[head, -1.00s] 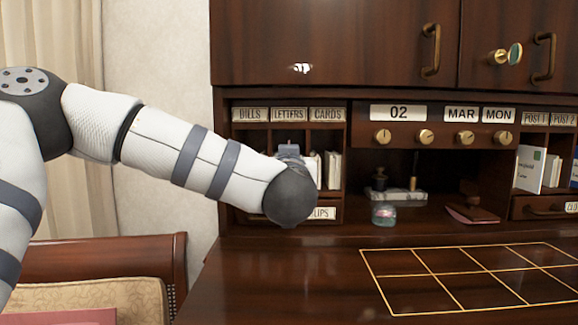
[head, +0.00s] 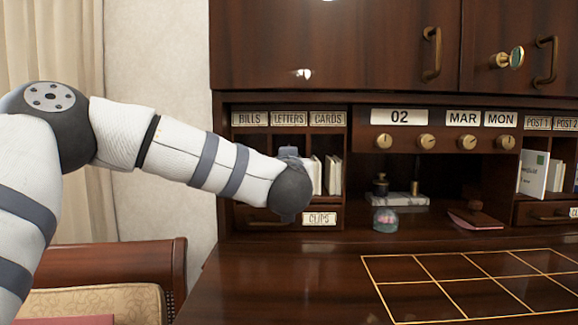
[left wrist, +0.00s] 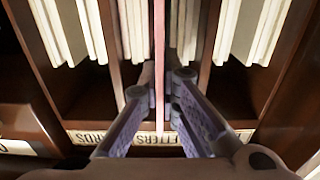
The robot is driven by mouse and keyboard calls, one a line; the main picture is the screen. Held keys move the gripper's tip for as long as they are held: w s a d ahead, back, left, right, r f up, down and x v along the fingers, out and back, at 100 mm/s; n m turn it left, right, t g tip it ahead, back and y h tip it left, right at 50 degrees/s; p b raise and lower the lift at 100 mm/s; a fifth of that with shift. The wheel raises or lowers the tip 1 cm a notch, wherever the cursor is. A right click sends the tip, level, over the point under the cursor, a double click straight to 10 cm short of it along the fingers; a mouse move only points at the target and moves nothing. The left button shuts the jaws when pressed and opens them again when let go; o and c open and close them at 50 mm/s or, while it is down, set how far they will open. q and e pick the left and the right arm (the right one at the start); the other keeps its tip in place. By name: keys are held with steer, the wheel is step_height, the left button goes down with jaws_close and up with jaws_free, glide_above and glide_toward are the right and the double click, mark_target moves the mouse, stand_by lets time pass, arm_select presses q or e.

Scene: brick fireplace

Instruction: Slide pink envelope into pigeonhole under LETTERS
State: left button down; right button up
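The pink envelope (left wrist: 159,60) shows edge-on in the left wrist view as a thin upright strip. It stands in the middle pigeonhole, between dark dividers. The LETTERS label (left wrist: 162,138) is upside down below it there; in the head view the LETTERS label (head: 289,119) sits between BILLS and CARDS. My left gripper (left wrist: 161,78) has one finger on each side of the envelope and appears closed on it, at the pigeonhole's mouth. My right gripper is in neither view.
White envelopes stand in the CARDS compartment (head: 333,174). Dividers rise close beside my fingers. A CLIPS drawer (head: 270,217) lies below. The gold-lined desktop (head: 470,285) is clear.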

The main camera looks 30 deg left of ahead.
arm_select(q)
steer(key=c, duration=1.7)
jaws_free()
steer(key=v, duration=1.2)
steer(key=shift+s, duration=0.1)
steer(key=shift+a, duration=0.1)
